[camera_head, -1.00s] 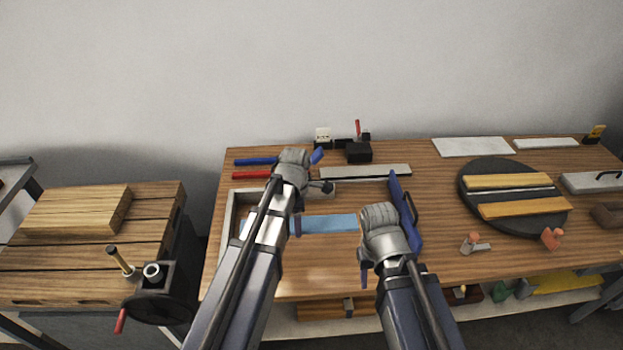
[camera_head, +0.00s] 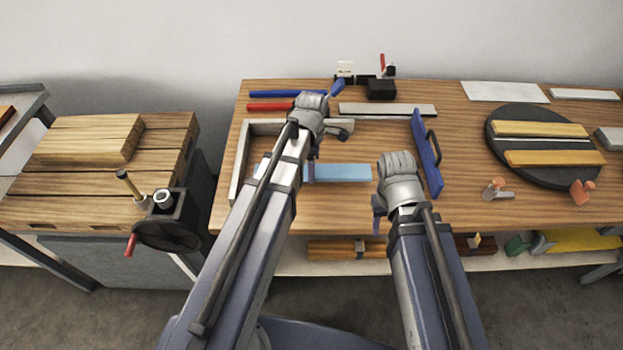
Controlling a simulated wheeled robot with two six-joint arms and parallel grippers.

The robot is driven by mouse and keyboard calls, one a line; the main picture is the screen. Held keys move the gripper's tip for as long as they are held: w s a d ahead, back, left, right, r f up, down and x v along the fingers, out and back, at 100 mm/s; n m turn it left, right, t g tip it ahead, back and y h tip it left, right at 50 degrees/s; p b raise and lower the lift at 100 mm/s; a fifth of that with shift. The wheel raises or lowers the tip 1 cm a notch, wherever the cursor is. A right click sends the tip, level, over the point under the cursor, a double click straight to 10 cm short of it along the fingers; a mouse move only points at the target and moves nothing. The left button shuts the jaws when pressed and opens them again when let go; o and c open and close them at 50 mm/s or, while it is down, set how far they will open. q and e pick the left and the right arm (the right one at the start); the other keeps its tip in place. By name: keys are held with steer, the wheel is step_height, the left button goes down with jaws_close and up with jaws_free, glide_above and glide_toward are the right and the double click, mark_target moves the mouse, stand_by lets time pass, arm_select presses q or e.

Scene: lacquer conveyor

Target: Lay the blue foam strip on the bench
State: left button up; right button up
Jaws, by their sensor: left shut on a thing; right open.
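The light blue foam strip (camera_head: 345,172) lies lengthwise left to right in the view, over the front left part of the wooden bench (camera_head: 455,205). My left gripper (camera_head: 311,175) is shut on it near its middle; the arm hides part of its left half. I cannot tell whether the strip touches the bench top or hangs just above it. My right gripper (camera_head: 377,218) is open and empty, near the bench's front edge, to the right of the strip's right end.
A pale corner frame (camera_head: 239,165) lies left of the strip. A blue handled tool (camera_head: 427,152) is right of it. A grey-white bar (camera_head: 388,109) and blue and red rods (camera_head: 270,107) lie behind. A dark round plate (camera_head: 522,118) carries wooden strips at right.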

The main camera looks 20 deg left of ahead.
arm_select(q)
steer(key=shift+f+b, duration=1.85)
steer(key=shift+f, duration=0.2)
steer(key=o, duration=1.3)
steer(key=shift+r, duration=0.1)
step_height(320, 180, up, 12)
steer(key=p, duration=1.2)
steer(key=s+d+m, duration=0.5)
steer(key=s+m, duration=0.2)
steer(key=m, duration=0.5)
steer(key=s+d+m+y, duration=0.1)
steer(key=s+d+m, duration=0.5)
steer(key=m, duration=0.7)
steer(key=shift+s+r, duration=0.15)
steer(key=shift+s, duration=0.2)
